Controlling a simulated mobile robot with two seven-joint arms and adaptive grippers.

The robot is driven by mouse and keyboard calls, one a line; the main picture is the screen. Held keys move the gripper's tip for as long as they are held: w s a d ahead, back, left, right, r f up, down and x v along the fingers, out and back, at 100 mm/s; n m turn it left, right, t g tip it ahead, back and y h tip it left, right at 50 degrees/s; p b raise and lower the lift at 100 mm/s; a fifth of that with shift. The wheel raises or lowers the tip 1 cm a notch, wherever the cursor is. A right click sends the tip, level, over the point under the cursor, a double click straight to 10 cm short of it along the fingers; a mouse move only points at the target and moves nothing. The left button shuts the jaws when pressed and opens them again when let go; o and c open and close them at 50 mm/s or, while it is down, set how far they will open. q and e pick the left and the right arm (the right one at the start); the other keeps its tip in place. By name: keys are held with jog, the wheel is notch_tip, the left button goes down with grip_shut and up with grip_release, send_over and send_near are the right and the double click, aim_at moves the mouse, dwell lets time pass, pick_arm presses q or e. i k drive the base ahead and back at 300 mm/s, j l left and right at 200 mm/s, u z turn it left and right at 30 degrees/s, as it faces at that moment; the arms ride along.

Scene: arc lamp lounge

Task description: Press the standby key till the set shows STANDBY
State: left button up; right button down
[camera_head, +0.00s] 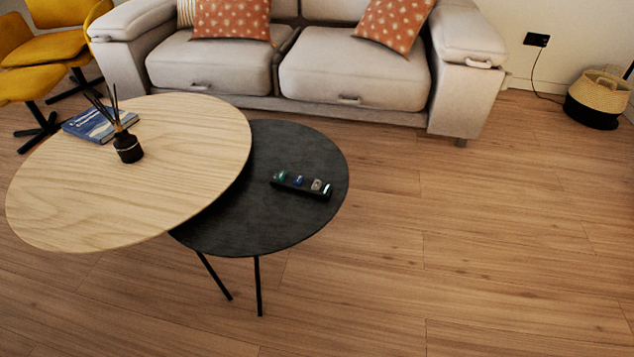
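A small dark device (301,186) with several small knobs or keys along its top lies on the round black side table (240,222). The knobs look teal, blue and pale, and a light patch shows at the device's right end. No readable text shows on it at this size, so I cannot tell which key is the standby key or what the set shows. Neither of my grippers is in view.
A larger round wooden table (185,190) overlaps the black table on the left, with a reed diffuser (127,146) and a blue book (92,123). A light sofa (345,68) stands behind. Yellow chairs (45,50) are at the left. The floor (500,240) at the right is clear.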

aim_at(317, 184)
jog(key=i+l+u, duration=0.15)
jog(key=i, duration=0.6)
jog(key=i+l+u, duration=0.1)
jog(key=i, duration=0.65)
